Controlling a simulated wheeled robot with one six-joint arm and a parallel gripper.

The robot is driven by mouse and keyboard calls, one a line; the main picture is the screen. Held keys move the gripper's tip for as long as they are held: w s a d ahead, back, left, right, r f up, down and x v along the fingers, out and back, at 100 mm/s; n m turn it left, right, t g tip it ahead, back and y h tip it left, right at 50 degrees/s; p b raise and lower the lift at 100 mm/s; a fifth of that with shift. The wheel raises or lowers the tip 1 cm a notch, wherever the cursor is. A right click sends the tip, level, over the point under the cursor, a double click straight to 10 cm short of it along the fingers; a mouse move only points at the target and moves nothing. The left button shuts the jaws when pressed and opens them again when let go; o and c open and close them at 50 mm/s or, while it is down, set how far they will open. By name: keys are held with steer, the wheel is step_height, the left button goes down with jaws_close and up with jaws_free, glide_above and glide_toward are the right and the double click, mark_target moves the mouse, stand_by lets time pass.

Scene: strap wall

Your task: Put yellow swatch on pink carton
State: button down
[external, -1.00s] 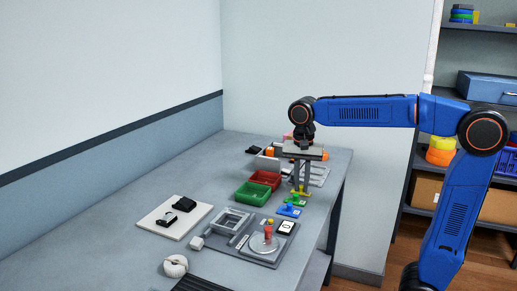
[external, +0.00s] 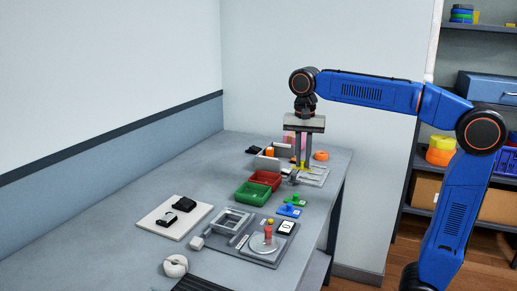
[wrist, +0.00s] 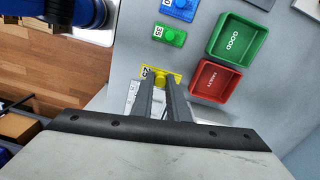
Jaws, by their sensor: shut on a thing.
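The yellow swatch (external: 304,168) is between the fingertips of my gripper (external: 302,164), which is shut on it. It also shows in the wrist view (wrist: 149,72) just beyond the fingertips of my gripper (wrist: 162,84). The swatch is above the far right part of the table, over or near a light grey slotted tray (external: 315,178); the exact height is hard to tell. A pink block, apparently the pink carton (external: 288,137), stands at the back, partly hidden behind my gripper. It is not visible in the wrist view.
A green swatch (external: 295,201) and a blue swatch (external: 288,211) lie nearer. A green tray (external: 252,195) and a red tray (external: 266,179) sit to the left. A grey bin (external: 266,163) and an orange roll (external: 321,156) stand near my gripper.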

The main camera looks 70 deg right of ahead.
steer(key=w+d+r, duration=0.4)
steer(key=w+d, duration=0.2)
steer(key=d, duration=0.3)
steer(key=w+d+r, duration=0.4)
steer(key=w+d, duration=0.2)
steer(key=d, duration=0.2)
steer(key=w+d, duration=0.2)
steer(key=d, duration=1.7)
steer(key=shift+w+d+f, duration=0.1)
steer(key=shift+f, duration=2.1)
steer(key=shift+w+d+f, duration=0.1)
steer(key=shift+f, duration=2.05)
steer(key=c, duration=1.7)
jaws_free()
steer(key=shift+f, duration=0.1)
step_height(320, 180, up, 8)
steer(key=shift+f, duration=0.1)
